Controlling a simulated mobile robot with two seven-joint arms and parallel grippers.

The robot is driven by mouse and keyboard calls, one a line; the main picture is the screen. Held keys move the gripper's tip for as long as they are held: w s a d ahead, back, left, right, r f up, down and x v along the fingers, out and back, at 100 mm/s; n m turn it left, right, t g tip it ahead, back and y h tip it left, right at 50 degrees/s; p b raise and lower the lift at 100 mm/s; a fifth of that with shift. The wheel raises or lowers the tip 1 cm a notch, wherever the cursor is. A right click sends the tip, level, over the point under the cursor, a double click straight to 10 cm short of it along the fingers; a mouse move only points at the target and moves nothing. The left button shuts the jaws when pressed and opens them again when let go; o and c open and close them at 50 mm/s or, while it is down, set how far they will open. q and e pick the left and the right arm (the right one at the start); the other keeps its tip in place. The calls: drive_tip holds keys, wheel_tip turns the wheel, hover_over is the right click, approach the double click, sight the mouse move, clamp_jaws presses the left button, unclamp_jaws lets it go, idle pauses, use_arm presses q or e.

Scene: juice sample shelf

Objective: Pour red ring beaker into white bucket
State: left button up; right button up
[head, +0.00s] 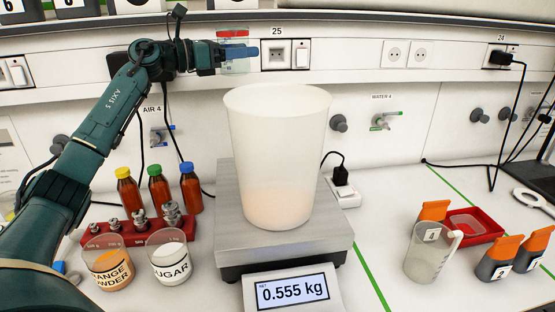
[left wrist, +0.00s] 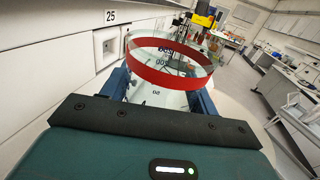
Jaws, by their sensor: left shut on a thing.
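The red ring beaker (head: 232,34) is clear with a red band and is up by the back wall, above and apart from the bucket in the head view. My left gripper (head: 240,52) is shut on it. In the left wrist view the beaker (left wrist: 165,64) sits between the blue fingers, its red band nearest the camera. Its contents and exact tilt are hard to tell. The white bucket (head: 275,130) is translucent and stands upright on the scale with pale orange contents at the bottom. My right gripper is not in view.
The scale (head: 230,240) reads 0.555 kg. Orange powder (head: 108,270) and sugar (head: 170,262) beakers stand at its left, before a red rack (head: 118,236) and several capped bottles. A jug (head: 425,258), a red tray (head: 490,228) and orange-capped containers stand right.

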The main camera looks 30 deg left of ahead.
use_arm(q)
drive_tip(key=shift+a+r, duration=0.1)
drive_tip(key=shift+r, duration=0.25)
drive_tip(key=shift+w+a+r, duration=0.3)
drive_tip(key=shift+a+r, duration=0.35)
drive_tip(key=shift+a, duration=0.2)
drive_tip(key=shift+w+a+r, duration=0.3)
drive_tip(key=shift+a+r, duration=0.3)
drive_tip(key=shift+a, duration=0.2)
